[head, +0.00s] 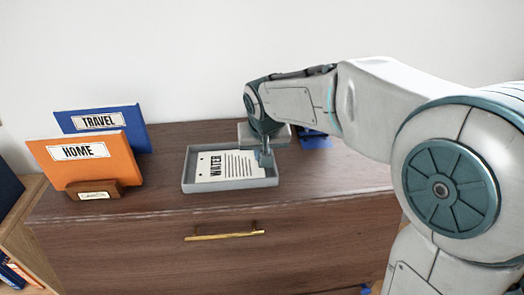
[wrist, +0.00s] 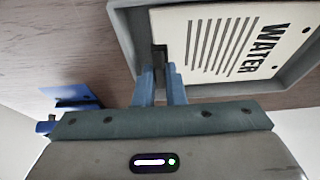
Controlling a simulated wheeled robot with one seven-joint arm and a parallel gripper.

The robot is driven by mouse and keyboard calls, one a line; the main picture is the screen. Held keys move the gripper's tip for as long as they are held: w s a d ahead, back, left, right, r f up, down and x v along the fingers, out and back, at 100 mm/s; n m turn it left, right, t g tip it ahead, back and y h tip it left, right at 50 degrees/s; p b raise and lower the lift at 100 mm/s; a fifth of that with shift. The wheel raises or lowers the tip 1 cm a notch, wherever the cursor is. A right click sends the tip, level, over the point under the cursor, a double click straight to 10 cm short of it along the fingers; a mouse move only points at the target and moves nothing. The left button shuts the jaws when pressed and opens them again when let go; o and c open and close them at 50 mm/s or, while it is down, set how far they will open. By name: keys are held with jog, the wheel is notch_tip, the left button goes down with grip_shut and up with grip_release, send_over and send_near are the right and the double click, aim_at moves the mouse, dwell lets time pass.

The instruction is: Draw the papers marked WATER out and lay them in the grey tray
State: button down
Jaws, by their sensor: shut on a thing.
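The paper marked WATER (head: 225,166) is cream with black print and lies inside the grey tray (head: 230,184) in the head view. It also shows in the wrist view (wrist: 235,40), with its lettering toward the right. My gripper (head: 264,158) is over the right part of the tray. In the wrist view its blue fingers (wrist: 160,68) are shut on the edge of the WATER paper, by the tray's rim (wrist: 124,32). I cannot tell whether the paper lies fully flat on the tray's floor.
An orange HOME folder (head: 92,162) and a blue TRAVEL folder (head: 103,121) stand upright in a wooden holder (head: 94,190) at the left of the cabinet top (head: 330,180). A blue object (head: 314,139) stands behind my gripper. A brass handle (head: 225,236) is on the drawer front.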

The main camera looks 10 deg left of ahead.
jog(key=c, duration=1.4)
grip_release()
jog(key=shift+r+p, duration=2.8)
jog(key=shift+r, duration=1.25)
jog(key=s+d+f+m, duration=0.1)
jog(key=s+d+f, duration=0.1)
jog(key=s+d, duration=0.8)
jog(key=s+d+f+m+h+b, duration=0.1)
jog(key=s+d+f, duration=0.2)
jog(key=s+d, duration=0.8)
jog(key=shift+d+m, duration=0.3)
jog(key=shift+d, duration=0.1)
